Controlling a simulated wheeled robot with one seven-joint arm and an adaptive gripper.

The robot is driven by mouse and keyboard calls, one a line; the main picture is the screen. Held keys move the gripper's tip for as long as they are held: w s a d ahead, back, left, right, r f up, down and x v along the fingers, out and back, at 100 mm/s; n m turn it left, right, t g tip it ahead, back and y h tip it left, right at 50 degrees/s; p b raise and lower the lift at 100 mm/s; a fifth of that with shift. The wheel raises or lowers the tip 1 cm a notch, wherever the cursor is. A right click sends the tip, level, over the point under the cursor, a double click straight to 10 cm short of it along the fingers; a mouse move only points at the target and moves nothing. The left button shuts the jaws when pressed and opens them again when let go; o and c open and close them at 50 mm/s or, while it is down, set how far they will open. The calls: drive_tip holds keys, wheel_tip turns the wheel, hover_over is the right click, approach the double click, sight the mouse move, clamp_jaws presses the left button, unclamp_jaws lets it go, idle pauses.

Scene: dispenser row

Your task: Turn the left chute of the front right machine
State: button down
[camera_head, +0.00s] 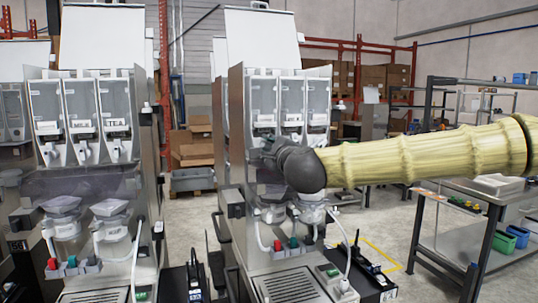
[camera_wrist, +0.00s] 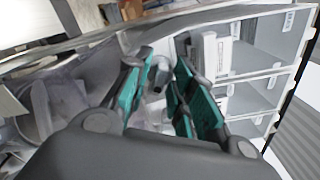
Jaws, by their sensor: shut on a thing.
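The front right machine (camera_head: 236,130) is a tall metal dispenser with a row of clear-fronted hoppers near its top. Its left hopper (camera_head: 264,100) shows above my gripper (camera_head: 268,152), which reaches in from the right below the hoppers. In the wrist view, my gripper (camera_wrist: 162,62) has green-padded fingers on both sides of a small grey part (camera_wrist: 160,77), the left chute, and is shut on it. My arm and wrist hide most of the chutes in the head view. The chute's exact turn angle cannot be made out.
Another dispenser machine (camera_head: 95,120) with similar hoppers stands at the left. A work table (camera_head: 470,235) with green and blue bins stands at the right. Shelves with cardboard boxes (camera_head: 385,78) are behind.

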idle(0.5)
drive_tip(key=c, duration=1.5)
unclamp_jaws()
drive_tip(key=shift+f, duration=0.1)
